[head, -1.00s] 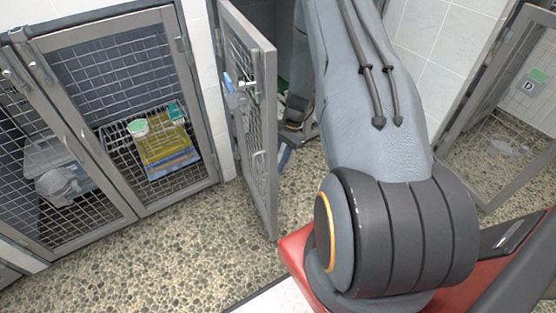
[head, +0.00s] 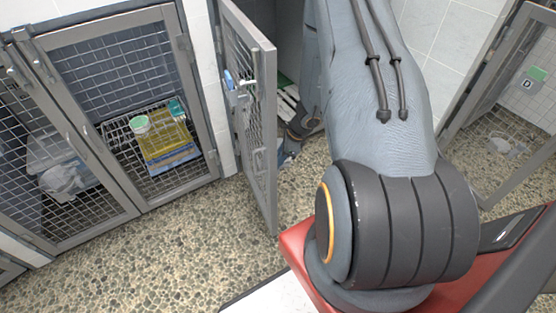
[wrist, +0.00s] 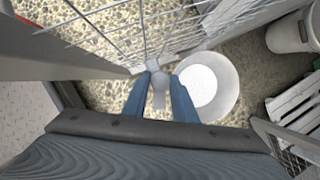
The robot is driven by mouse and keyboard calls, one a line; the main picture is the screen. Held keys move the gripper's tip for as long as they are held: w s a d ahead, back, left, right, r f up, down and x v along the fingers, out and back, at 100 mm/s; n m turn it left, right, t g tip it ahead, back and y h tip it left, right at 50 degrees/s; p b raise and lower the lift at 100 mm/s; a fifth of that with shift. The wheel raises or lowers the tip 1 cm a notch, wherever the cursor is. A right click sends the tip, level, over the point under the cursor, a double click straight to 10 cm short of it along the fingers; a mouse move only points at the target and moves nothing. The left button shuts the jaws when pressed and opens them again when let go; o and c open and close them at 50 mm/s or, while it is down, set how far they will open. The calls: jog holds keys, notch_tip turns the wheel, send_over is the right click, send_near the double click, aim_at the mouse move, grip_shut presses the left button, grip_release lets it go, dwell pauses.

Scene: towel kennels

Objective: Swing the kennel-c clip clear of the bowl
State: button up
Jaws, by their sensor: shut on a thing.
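In the wrist view, my gripper (wrist: 165,84) has its two blue fingers closed around a small pale grey clip (wrist: 158,80) at the wire mesh. A round white bowl (wrist: 231,88) is immediately right of the clip and the right finger. I cannot tell whether the clip touches the bowl. In the head view, the open kennel door (head: 262,130) stands in the middle, and my arm reaches into the opening behind it. My fingers, the clip and the bowl cannot be made out clearly there.
Wire mesh (wrist: 128,32) crosses the top of the wrist view. A white slatted rack (wrist: 297,105) and a pale bucket (wrist: 290,35) are on the right. In the head view, closed kennels (head: 120,60) stand left and kennel D (head: 527,85) right. Pebbled floor (head: 170,250) is clear in front.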

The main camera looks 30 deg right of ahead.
jog(key=shift+m+t+b, duration=0.3)
jog(key=shift+m, duration=0.3)
jog(key=shift+h, duration=0.3)
jog(key=o, duration=1)
jog(key=shift+o, duration=0.2)
jog(key=p+v, duration=0.1)
jog(key=v, duration=0.7)
jog(key=shift+f, duration=0.1)
